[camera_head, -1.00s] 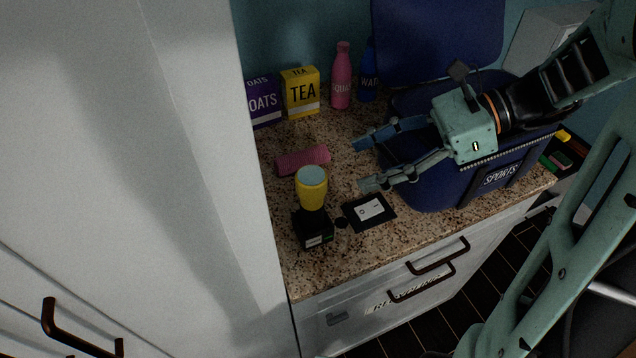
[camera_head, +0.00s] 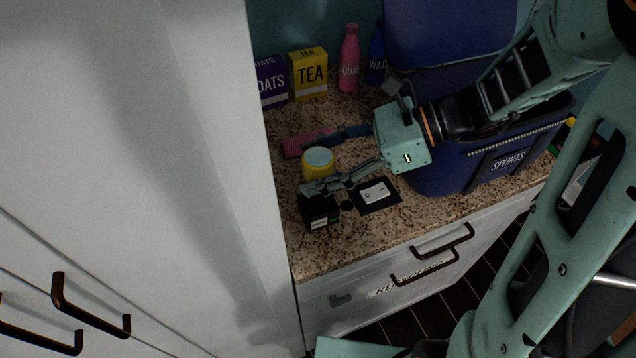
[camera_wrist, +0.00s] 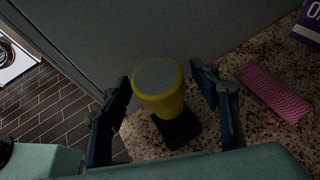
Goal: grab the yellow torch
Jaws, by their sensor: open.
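The yellow torch (camera_head: 318,160) stands upright on the speckled counter, with a pale round lens on top and a black base. In the wrist view the torch (camera_wrist: 163,100) is between the two open fingers. My gripper (camera_head: 318,162) reaches in from the right with its fingers on either side of the torch. The near finger hides the torch's middle in the head view. In the wrist view my gripper (camera_wrist: 163,88) shows a gap between each finger and the torch.
A pink cloth-like block (camera_head: 300,143) lies behind the torch. A black card (camera_head: 376,195) lies to its right. Oats (camera_head: 271,82) and tea (camera_head: 308,74) boxes and a pink bottle (camera_head: 349,60) stand behind. A blue sports bag (camera_head: 450,175) is right; a tall white cabinet (camera_head: 190,180) is left.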

